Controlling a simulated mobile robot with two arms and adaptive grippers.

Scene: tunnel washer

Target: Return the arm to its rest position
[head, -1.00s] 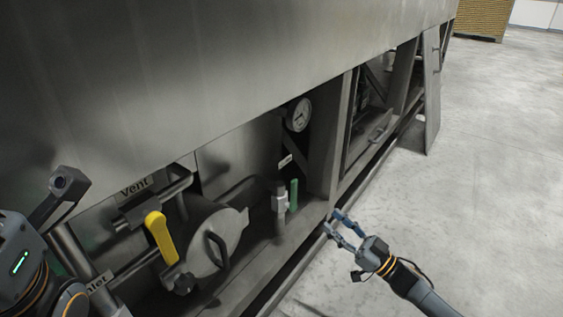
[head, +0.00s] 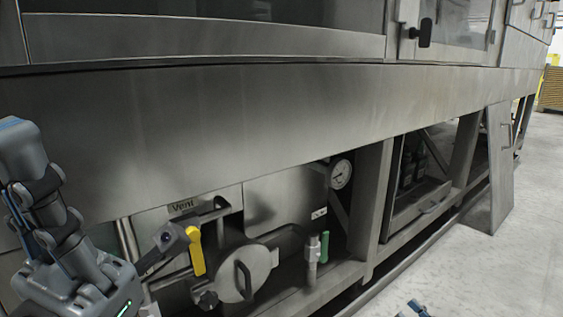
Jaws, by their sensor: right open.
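My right gripper (head: 415,309) shows only by its bluish fingertips at the bottom edge, right of the middle. They are apart and empty, over the pale floor in front of the machine. The rest of that gripper and its arm is below the picture. My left gripper (head: 28,165) is large and close at the left edge, its grey fingers pointing up. It is seen from the side and partly cut off, so its opening cannot be told. I see nothing held in it.
The steel washer (head: 280,120) fills most of the view. Its open lower bay holds a yellow valve handle (head: 196,251), a round cover (head: 240,275), a green handle (head: 325,246) and a gauge (head: 341,174). A panel (head: 500,170) leans at right. Floor (head: 500,265) is clear there.

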